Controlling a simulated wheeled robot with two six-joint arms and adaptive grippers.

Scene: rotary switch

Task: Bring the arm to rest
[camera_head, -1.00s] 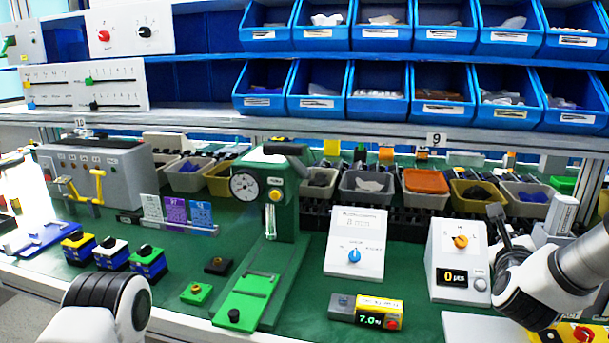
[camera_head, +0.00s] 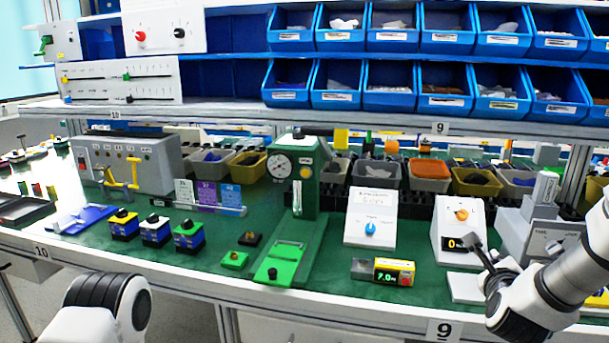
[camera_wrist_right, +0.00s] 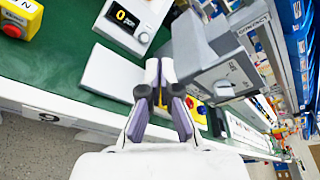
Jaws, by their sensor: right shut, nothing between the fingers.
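My right gripper (camera_head: 478,250) is shut and empty. In the head view it points up and left, in front of the display of a white box with an orange rotary knob (camera_head: 461,215). In the right wrist view the closed fingers (camera_wrist_right: 159,72) hang over the front part of the table, apart from that box (camera_wrist_right: 138,22). A second white box with a blue rotary knob (camera_head: 371,229) stands to its left. My left arm shows only as a white and black link at the bottom left; its gripper is out of view.
A grey box with a slot and lettering (camera_head: 545,240) stands close right of the right gripper. A pale flat plate (camera_wrist_right: 112,72) lies by the front edge. A green press (camera_head: 307,190) and a small yellow display unit (camera_head: 394,272) are further left. Bins fill the back.

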